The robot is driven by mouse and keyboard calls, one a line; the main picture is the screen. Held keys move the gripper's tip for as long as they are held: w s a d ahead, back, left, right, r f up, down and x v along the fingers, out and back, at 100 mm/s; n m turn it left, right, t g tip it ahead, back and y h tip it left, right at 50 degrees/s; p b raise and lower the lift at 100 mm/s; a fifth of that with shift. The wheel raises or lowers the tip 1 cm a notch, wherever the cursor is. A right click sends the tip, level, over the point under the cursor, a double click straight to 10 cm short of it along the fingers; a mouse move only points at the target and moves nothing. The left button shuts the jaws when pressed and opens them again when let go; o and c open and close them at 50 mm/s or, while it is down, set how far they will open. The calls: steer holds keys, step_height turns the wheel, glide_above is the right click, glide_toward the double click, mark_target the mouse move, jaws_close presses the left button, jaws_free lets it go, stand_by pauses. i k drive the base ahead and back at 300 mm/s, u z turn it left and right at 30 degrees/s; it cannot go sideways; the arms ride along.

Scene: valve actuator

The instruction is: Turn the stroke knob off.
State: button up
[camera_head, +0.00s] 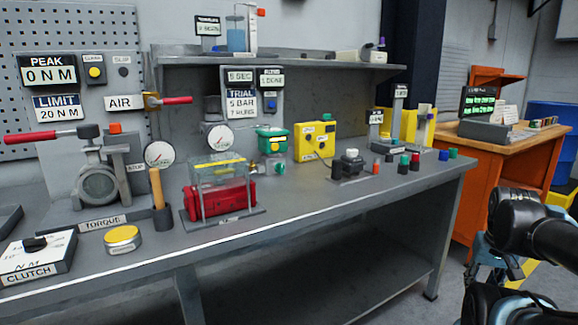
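No label that I can read says "stroke", so I cannot tell which control is the stroke knob. My arm is at the lower right, right of the bench and apart from all of these. My gripper (497,272) is partly in view there, dark, and its fingers are unclear.
The grey bench (330,215) also holds a red cylinder (222,196) in a clear guard, a torque rig with red lever (40,135), a clutch box (40,255) and several small coloured caps. An orange workbench (487,165) stands behind my arm. The bench's front right edge is clear.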

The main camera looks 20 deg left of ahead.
mark_target(279, 168)
steer(key=u, duration=0.05)
steer(key=k, duration=1.2)
steer(key=u, duration=0.7)
steer(key=i, duration=1.05)
steer(key=z, duration=0.05)
